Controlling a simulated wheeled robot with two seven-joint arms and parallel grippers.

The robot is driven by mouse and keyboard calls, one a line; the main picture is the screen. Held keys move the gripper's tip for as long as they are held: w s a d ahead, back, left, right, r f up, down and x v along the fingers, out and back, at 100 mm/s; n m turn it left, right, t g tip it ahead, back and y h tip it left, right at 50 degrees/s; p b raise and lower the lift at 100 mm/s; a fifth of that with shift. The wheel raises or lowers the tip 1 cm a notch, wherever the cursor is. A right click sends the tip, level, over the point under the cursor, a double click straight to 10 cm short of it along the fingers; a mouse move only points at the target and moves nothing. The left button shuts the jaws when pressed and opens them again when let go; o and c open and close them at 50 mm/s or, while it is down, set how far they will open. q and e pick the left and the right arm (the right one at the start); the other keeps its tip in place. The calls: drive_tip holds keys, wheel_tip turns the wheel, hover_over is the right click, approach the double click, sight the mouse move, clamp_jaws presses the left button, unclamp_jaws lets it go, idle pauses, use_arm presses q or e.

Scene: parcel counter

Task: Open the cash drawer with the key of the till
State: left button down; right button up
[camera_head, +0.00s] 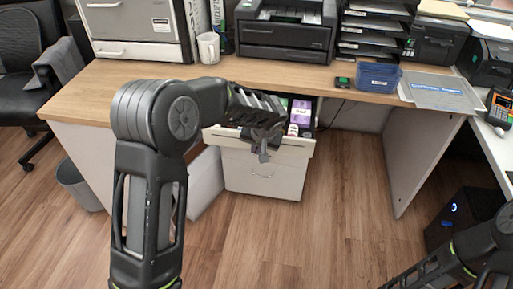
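A white drawer unit (264,172) stands under the wooden counter. Its top drawer (305,141) is pulled out, with purple, green and white items (300,112) inside. I cannot tell whether this is the cash drawer. My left gripper (263,149) points down over the front edge of the open drawer, and my arm hides the drawer's left part. Its fingers are small and dark, so I cannot tell whether they are open or hold anything. No key can be made out. My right arm shows at the lower right, but its gripper is out of the frame.
The counter (275,74) holds a white mug (208,48), a black printer (287,35), a blue bin (378,76) and a small dark device (343,83). A card-terminal-like device (500,106) sits on the right counter. A dark computer case (462,212) stands below. The middle floor is clear.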

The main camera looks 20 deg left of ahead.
use_arm(q)
drive_tip(key=shift+f, duration=0.1)
drive_tip(key=shift+w+d+f+m+g+y+b, duration=0.15)
drive_tip(key=shift+d+m+y+b, duration=0.15)
drive_tip(key=shift+y+b, duration=1)
drive_tip(key=shift+s+d+f+m+g+y+b, duration=0.1)
drive_tip(key=shift+d+f+m+y+b, duration=0.15)
drive_tip(key=shift+y+b, duration=1.05)
drive_tip(key=shift+w+d+f+m+g+y+b, duration=0.1)
drive_tip(key=shift+d+m+g+y+b, duration=0.2)
drive_tip(key=shift+y+b, duration=1)
drive_tip(key=shift+a+r, duration=0.1)
drive_tip(key=c, duration=1.6)
unclamp_jaws()
drive_tip(key=shift+c, duration=0.2)
drive_tip(key=p+v, duration=0.1)
drive_tip(key=v, duration=0.6)
drive_tip(key=shift+s+d+p, duration=0.2)
drive_tip(key=shift+d+p, duration=0.1)
drive_tip(key=shift+d, duration=0.05)
